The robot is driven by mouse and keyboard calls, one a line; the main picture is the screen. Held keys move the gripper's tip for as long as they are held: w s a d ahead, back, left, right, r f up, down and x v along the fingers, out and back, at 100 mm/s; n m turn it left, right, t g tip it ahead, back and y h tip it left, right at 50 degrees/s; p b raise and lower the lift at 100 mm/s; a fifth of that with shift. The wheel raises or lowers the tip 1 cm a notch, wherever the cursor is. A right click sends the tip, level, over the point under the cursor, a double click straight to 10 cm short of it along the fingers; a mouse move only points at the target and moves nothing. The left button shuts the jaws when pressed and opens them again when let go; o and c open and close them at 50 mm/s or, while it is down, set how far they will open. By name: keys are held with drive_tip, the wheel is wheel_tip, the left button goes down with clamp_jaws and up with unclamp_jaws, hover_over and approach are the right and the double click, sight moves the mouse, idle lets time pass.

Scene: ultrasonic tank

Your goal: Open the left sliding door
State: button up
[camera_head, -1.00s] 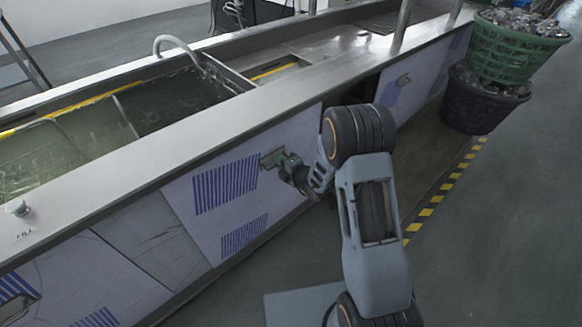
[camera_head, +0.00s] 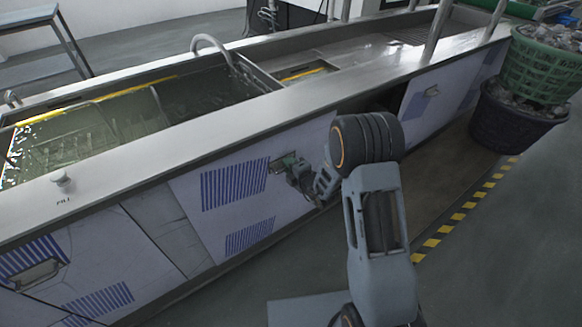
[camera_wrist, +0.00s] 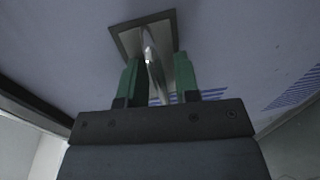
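The left sliding door (camera_head: 190,205) is a pale panel with blue stripe blocks on the front of the steel tank bench. Its handle plate shows beside my gripper (camera_head: 284,164). In the wrist view, the metal handle (camera_wrist: 152,68) sits on a dark square plate (camera_wrist: 125,42). The two green fingertips of my gripper (camera_wrist: 158,78) stand apart, one on each side of the handle. A gap shows between the handle and the right finger. The left finger is very close to it; I cannot tell whether it touches. A dark opening (camera_head: 385,102) shows right of the door, partly behind my arm.
A right door (camera_head: 430,105) with its own handle stands past the opening. Another striped panel (camera_head: 75,265) with a handle is at the lower left. Stacked green and dark baskets (camera_head: 540,70) stand on the right. Floor at the lower right is clear, marked with a yellow-black stripe (camera_head: 450,228).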

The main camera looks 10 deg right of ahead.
drive_tip(key=shift+o, duration=0.4)
drive_tip(key=shift+a, duration=0.1)
drive_tip(key=shift+s+r, duration=0.1)
drive_tip(key=p+v, duration=0.1)
drive_tip(key=v, duration=1.2)
drive_tip(key=shift+s+d+p, duration=0.25)
drive_tip(key=shift+d+p, duration=0.05)
drive_tip(key=shift+p, duration=0.05)
